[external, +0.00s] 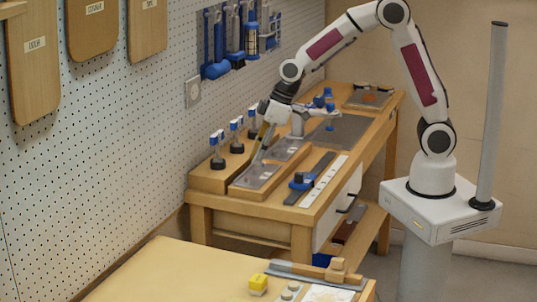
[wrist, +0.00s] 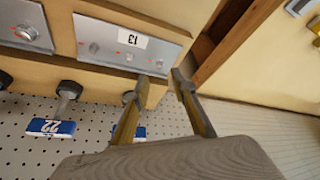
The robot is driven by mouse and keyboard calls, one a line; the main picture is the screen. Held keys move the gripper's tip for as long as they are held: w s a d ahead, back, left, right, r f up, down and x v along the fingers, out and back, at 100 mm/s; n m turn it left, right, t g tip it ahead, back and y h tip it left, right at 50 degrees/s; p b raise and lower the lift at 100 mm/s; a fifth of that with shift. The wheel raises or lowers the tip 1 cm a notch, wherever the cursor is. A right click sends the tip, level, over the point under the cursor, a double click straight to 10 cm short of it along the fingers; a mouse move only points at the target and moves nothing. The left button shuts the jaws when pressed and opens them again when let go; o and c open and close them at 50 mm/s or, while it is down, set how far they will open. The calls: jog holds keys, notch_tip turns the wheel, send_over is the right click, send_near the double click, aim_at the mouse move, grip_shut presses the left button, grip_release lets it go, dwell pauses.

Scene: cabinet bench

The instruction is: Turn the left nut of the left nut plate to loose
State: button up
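The left nut plate (external: 256,176) is a grey metal plate on the wooden bench, at its left end. In the wrist view the plate (wrist: 112,36), with a white label reading 13, lies just beyond my fingertips. A nut (wrist: 93,48) and another nut (wrist: 129,57) show on it, with small red marks nearby. A small fitting (wrist: 159,64) at the plate's right end in this view is close to the fingertips; its turn position is too small to tell. My gripper (wrist: 160,82) is open with nothing between its fingers; it is over the plate in the external view (external: 262,155).
A second metal plate (wrist: 24,25) lies beside the first. Several black-based stands with blue-and-white tags (external: 217,150) line the wall side. A blue-and-black tool (external: 302,181) lies on the bench's front. A pegboard wall (external: 120,130) runs behind.

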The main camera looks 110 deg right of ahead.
aim_at(251, 181)
jog(key=shift+x, duration=2.95)
grip_shut()
